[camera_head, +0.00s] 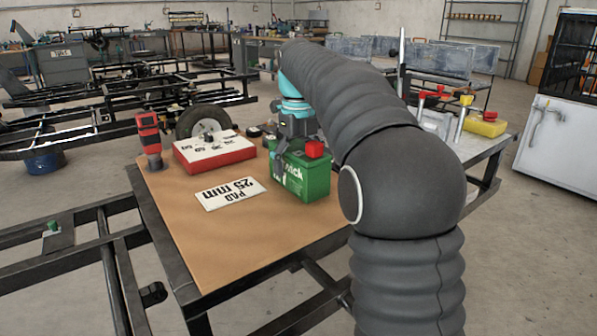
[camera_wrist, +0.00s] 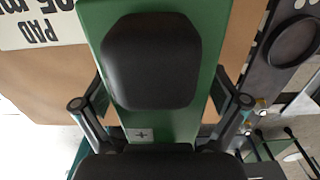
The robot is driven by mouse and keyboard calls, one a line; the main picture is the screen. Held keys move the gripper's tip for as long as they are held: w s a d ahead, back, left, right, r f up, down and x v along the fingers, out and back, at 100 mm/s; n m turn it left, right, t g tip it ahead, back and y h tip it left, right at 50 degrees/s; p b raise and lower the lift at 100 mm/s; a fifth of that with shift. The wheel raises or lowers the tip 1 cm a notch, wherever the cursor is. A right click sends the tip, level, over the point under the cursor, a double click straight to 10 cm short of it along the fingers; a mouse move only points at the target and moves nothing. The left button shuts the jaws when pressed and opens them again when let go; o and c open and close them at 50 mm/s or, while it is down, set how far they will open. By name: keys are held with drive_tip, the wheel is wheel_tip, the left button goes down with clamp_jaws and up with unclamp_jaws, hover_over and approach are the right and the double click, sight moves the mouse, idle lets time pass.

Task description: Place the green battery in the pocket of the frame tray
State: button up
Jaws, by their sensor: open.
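The green battery (camera_head: 302,178) stands upright on the brown-topped workbench, with a red cap on its upper right. My gripper (camera_head: 284,152) is over the battery's top, at its left part in the head view. In the wrist view the battery's green top (camera_wrist: 142,131) with a plus mark lies between my spread fingers (camera_wrist: 161,102); a gap shows at least on the right. A dark rounded block covers part of the battery top. A black rail frame (camera_head: 103,236) stands left of the bench; I cannot tell a tray pocket in it.
A red-and-white box (camera_head: 214,153), a red handheld device (camera_head: 149,134) and a white "PAD 25 mm" card (camera_head: 230,193) are on the workbench (camera_head: 225,250). Its front part is clear. Red and yellow clamps (camera_head: 465,112) are on the right. A wheel (camera_head: 204,120) is behind.

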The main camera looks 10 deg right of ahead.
drive_tip(key=shift+f, duration=0.3)
drive_tip(key=shift+c, duration=0.3)
drive_tip(key=c, duration=1.6)
drive_tip(key=shift+r, duration=0.15)
clamp_jaws()
